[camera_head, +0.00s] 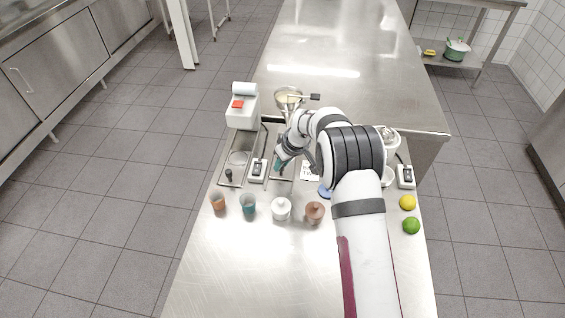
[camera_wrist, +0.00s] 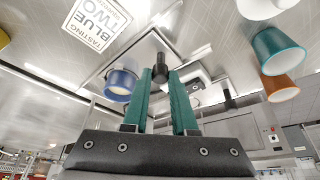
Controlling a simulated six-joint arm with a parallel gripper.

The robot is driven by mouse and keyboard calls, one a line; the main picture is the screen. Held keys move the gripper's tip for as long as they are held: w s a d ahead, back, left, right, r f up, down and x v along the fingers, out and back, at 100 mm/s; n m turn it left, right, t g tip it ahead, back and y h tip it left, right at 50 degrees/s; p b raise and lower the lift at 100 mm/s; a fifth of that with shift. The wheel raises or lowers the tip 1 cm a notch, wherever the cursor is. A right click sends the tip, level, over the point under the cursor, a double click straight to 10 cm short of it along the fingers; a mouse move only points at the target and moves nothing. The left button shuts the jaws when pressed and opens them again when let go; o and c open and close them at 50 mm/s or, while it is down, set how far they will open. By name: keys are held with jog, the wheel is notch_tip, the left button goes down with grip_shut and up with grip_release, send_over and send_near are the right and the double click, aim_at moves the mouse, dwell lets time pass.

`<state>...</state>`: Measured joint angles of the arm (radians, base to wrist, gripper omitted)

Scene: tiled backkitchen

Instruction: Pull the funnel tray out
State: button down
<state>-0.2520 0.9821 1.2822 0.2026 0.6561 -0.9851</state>
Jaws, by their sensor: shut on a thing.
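My gripper (camera_head: 279,166) has its teal fingers closed around a dark upright knob (camera_wrist: 160,66). In the head view the knob is hidden by the fingers. It appears to belong to a steel tray (camera_head: 289,172), low on the counter, partly hidden by my arm. A second steel tray (camera_head: 222,160) with a round ring and its own dark knob (camera_head: 228,174) lies to the left. I cannot tell from labels which is the funnel tray. In the wrist view a blue cup-like thing (camera_wrist: 121,84) stands beside my fingers.
An orange cup (camera_head: 217,201), teal cup (camera_head: 249,207), white jar (camera_head: 281,209) and brown jar (camera_head: 314,213) stand in a row in front. A white machine (camera_head: 242,108) stands behind. A lemon (camera_head: 407,202) and lime (camera_head: 411,226) lie right.

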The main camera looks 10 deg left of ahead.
jog(key=shift+d, duration=0.1)
dwell(0.7)
jog(key=shift+s, duration=2.55)
jog(key=c, duration=0.7)
grip_release()
jog(key=shift+r, duration=0.4)
jog(key=v, duration=1.5)
